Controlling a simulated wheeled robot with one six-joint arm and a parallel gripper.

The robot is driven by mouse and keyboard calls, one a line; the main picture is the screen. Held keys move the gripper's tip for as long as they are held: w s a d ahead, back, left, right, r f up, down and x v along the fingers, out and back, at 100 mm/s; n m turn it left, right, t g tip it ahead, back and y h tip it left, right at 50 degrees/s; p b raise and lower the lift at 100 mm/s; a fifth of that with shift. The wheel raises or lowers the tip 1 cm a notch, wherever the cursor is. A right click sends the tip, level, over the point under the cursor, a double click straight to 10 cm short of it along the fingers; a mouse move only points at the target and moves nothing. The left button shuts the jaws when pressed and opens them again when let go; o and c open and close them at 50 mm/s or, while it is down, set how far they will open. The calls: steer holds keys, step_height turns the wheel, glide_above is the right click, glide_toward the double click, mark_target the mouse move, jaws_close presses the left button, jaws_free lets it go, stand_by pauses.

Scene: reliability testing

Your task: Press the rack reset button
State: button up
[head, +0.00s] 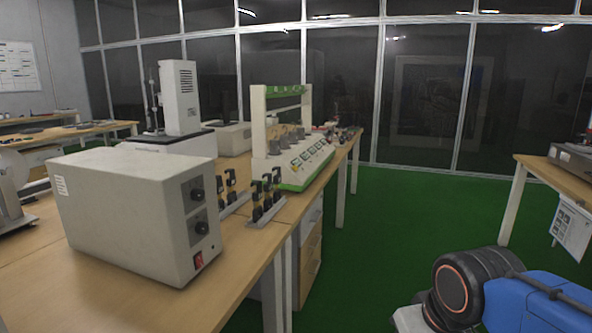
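A white and green rack device (258,130) stands on the wooden bench left of centre. It has an upright frame with a green top bar, several grey cylinders, and a sloped front panel with small dark displays. I cannot pick out a reset button on it at this size. My gripper is not in view. Only a black joint and a blue link of my arm show at the lower right, well apart from the bench.
A big grey box with two black knobs (120,220) and a red switch (198,262) stands nearest on the bench (222,300). Small holders (267,212) with black and yellow parts stand between it and the rack. Green floor (400,220) is clear between this bench and the right-hand table (545,172).

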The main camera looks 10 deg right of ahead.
steer(key=shift+c, duration=0.7)
jaws_close()
stand_by(1.1)
